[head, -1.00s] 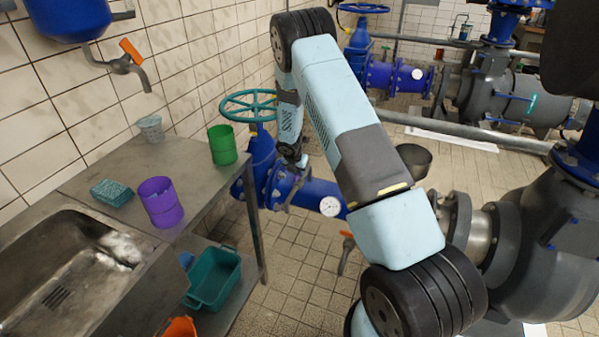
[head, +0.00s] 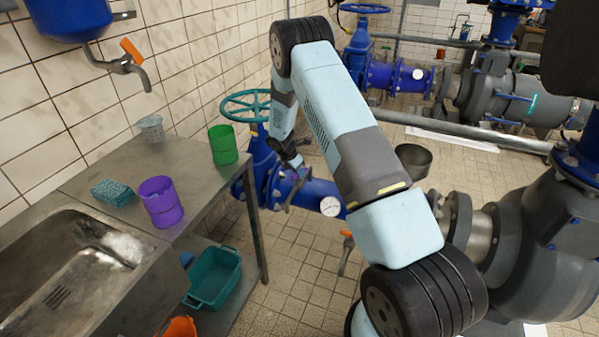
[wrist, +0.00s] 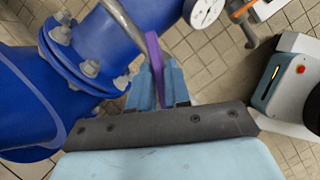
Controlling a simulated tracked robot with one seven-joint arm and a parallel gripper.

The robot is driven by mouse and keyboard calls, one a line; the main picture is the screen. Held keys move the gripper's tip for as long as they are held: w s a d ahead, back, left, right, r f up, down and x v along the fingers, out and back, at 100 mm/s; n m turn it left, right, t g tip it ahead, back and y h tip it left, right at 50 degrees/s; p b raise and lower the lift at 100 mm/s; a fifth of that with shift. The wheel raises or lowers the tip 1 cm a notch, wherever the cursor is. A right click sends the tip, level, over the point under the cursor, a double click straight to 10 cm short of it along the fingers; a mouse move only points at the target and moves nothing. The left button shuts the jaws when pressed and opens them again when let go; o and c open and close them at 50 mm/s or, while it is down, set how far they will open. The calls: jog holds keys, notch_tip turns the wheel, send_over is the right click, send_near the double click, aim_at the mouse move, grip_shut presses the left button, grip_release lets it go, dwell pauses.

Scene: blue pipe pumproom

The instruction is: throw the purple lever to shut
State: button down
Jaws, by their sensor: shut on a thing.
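The purple lever (wrist: 153,50) shows in the wrist view as a narrow strip between the fingers of my gripper (wrist: 156,76). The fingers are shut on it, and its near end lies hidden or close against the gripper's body. A grey metal bar (wrist: 119,24) runs beside the lever's far end, over the blue pipe (wrist: 152,22). In the head view my gripper (head: 293,165) is low beside the blue valve and pipe. The purple lever cannot be made out there.
A white gauge (head: 330,206) sits on the pipe near my gripper. A teal handwheel (head: 246,105) stands to the left. An orange-handled tap (head: 346,240) is below. The metal table (head: 180,160) holds a green cup (head: 223,145) and purple cup (head: 161,202).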

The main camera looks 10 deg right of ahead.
jog(key=m+g, duration=0.1)
jog(key=m, duration=0.2)
jog(key=m+g, duration=0.1)
jog(key=m, duration=0.2)
jog(key=shift+w+d+f+m+g+h, duration=0.1)
jog(key=shift+f+m+g+h, duration=0.05)
jog(key=shift+m+g+h, duration=0.15)
jog(key=m+g, duration=0.1)
jog(key=m, duration=0.1)
jog(key=m+g+y, duration=0.1)
jog(key=m, duration=0.2)
jog(key=shift+d, duration=0.1)
jog(key=shift+m, duration=0.4)
jog(key=c, duration=1.2)
grip_release()
jog(key=shift+w, duration=0.1)
jog(key=shift+o, duration=0.2)
jog(key=shift+w, duration=0.1)
jog(key=shift+w+a+r, duration=0.15)
jog(key=shift+a+r, duration=0.1)
jog(key=shift+r, duration=0.35)
jog(key=v, duration=1.2)
jog(key=shift+r, duration=0.2)
